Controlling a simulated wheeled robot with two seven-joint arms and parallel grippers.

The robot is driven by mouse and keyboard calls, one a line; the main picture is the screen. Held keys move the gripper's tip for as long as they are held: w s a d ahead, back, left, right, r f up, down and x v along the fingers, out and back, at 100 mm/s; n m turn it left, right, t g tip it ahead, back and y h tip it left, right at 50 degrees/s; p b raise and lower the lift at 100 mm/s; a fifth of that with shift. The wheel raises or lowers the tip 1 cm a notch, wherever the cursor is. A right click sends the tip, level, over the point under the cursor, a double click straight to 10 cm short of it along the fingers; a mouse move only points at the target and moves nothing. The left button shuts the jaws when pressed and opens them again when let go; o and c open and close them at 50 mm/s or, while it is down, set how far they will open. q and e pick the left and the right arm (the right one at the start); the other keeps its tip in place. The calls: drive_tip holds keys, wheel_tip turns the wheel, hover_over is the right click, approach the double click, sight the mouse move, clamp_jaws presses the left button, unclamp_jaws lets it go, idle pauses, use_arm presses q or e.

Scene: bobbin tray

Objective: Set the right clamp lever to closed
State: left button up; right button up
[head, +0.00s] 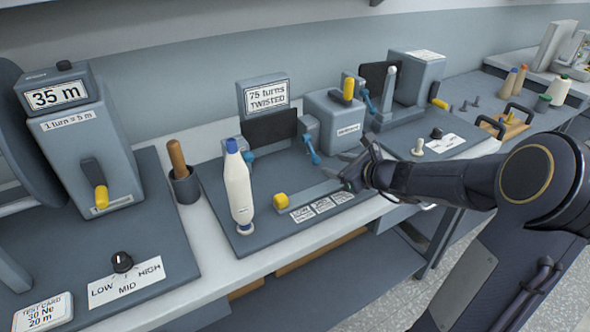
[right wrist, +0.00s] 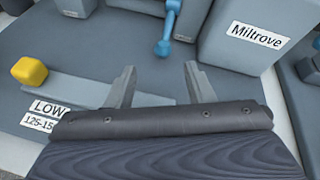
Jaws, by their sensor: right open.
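A blue clamp lever (head: 312,152) hangs downward from the grey right-hand clamp block (head: 308,127) of the twist tester. It also shows at the top of the right wrist view (right wrist: 166,38), pointing down, with its upper end cut off by the frame. A second blue lever (head: 248,158) is on the left clamp, partly behind the white bobbin. My right gripper (head: 357,168) is open and empty, in front of and to the right of the right lever. In the right wrist view its two fingers (right wrist: 158,85) are spread below the lever, apart from it. My left gripper is not in view.
A white bobbin (head: 238,188) with a blue top stands on the tester base. A yellow slider knob (head: 281,200) lies near the LOW label. The grey Miltrove box (right wrist: 240,50) stands right of the lever. Another device with a blue lever (head: 369,100) is further right.

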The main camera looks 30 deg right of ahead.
sight(319, 160)
drive_tip(key=shift+m, duration=0.3)
drive_tip(key=x, duration=0.8)
drive_tip(key=shift+w+d+f, duration=0.1)
drive_tip(key=shift+d+f, duration=0.05)
clamp_jaws()
